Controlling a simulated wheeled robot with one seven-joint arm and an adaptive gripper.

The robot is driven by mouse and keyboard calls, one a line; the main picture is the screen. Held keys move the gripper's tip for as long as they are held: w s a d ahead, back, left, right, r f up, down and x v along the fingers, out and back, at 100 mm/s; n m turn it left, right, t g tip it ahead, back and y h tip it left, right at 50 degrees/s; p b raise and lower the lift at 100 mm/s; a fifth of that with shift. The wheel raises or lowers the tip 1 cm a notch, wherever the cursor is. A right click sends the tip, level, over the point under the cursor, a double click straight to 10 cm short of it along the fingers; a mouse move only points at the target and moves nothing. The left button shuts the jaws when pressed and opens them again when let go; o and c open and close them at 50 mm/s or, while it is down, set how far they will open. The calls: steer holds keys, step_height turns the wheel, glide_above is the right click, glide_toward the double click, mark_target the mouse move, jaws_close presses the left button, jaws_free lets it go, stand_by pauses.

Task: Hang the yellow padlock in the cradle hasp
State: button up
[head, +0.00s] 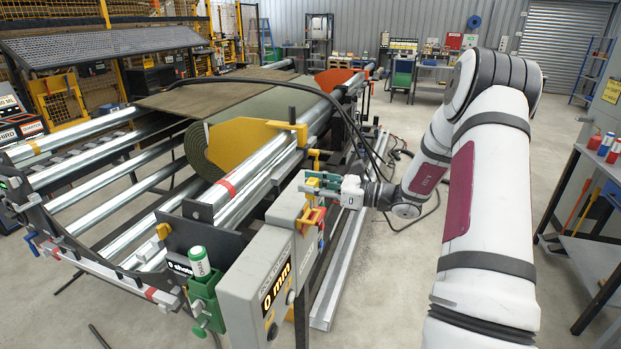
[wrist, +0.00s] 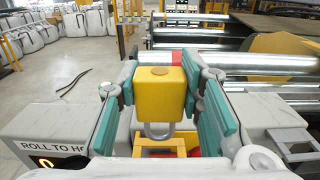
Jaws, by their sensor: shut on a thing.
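My gripper (head: 325,182) has teal finger pads and sits over the grey roll-to-height box, at the end of my arm. In the wrist view, my gripper (wrist: 165,105) is shut on the yellow padlock (wrist: 160,92), one pad on each side. The padlock's metal shackle (wrist: 158,131) points toward the camera, below the body in the picture. In the head view the fingers largely hide the padlock. A yellow bracket (wrist: 158,144) with red beside it lies just beyond the shackle; it may be the cradle hasp. Whether the shackle touches it, I cannot tell.
The grey box (head: 262,270) with a "0 mm" display stands below my gripper. A green-capped marker (head: 199,261) stands in a green holder at its left. Steel rollers and a turf roll (head: 203,150) lie behind. Open floor is at the right, before a shelf (head: 590,250).

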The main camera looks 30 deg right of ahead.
mark_target(313, 205)
steer(key=shift+f, duration=0.55)
steer(key=shift+f+b, duration=0.85)
steer(key=shift+f, duration=1.7)
stand_by(1.3)
steer(key=o, duration=1.3)
steer(key=shift+s+d, duration=0.1)
steer(key=v, duration=1.1)
steer(key=shift+s+d, duration=0.25)
steer(key=shift+s, duration=0.05)
